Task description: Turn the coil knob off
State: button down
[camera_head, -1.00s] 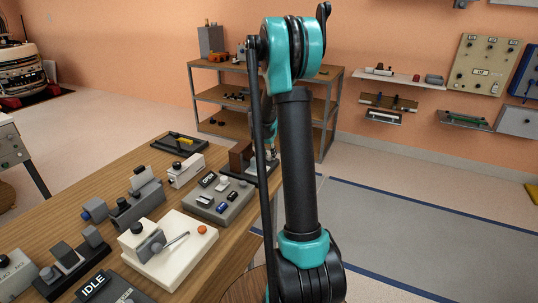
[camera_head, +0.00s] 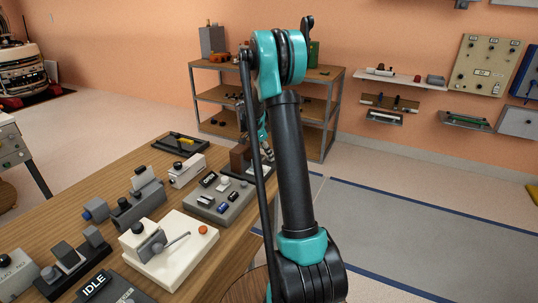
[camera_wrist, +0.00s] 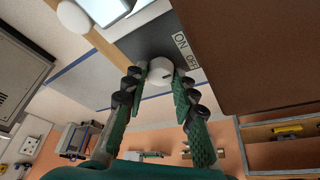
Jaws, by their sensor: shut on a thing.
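In the wrist view, a white round knob (camera_wrist: 160,72) with a dark mark stands on a dark grey panel (camera_wrist: 150,38). A label (camera_wrist: 186,50) reading "ON" and "OFF" is beside it. My gripper (camera_wrist: 160,82) has its two green fingers on either side of the knob and is shut on it. The mark's exact direction is hard to read. In the head view, my gripper (camera_head: 266,155) is at the far end of the bench, beside a brown block (camera_head: 240,158). The knob cannot be made out there.
The wooden bench (camera_head: 70,205) holds several devices, including a cream box with a lever (camera_head: 170,265) and a grey switch panel (camera_head: 212,208). A large brown face (camera_wrist: 250,50) stands close beside the label in the wrist view. Shelving (camera_head: 330,110) stands behind; open floor lies right.

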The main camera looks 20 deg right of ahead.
jog(key=shift+m, duration=0.3)
dwell(0.4)
jog(key=c, duration=1.2)
grip_release()
jog(key=shift+r, duration=0.1)
jog(key=v, duration=1.1)
jog(key=shift+w+a+r, duration=0.15)
jog(key=shift+r, duration=0.25)
jog(key=s+a+f+n+t+y, duration=0.1)
jog(key=s+a+f+n, duration=0.2)
jog(key=s, duration=0.9)
jog(key=s+a+f+n+t+y, duration=0.1)
jog(key=s+f+n, duration=0.3)
jog(key=s+n, duration=0.5)
jog(key=s+a+f+n+t+y, duration=0.2)
jog(key=s+a+f+n, duration=0.2)
jog(key=s, duration=1.1)
jog(key=shift+a+f+n+y, duration=0.15)
jog(key=shift+a+n+y, duration=0.15)
jog(key=shift+n, duration=0.8)
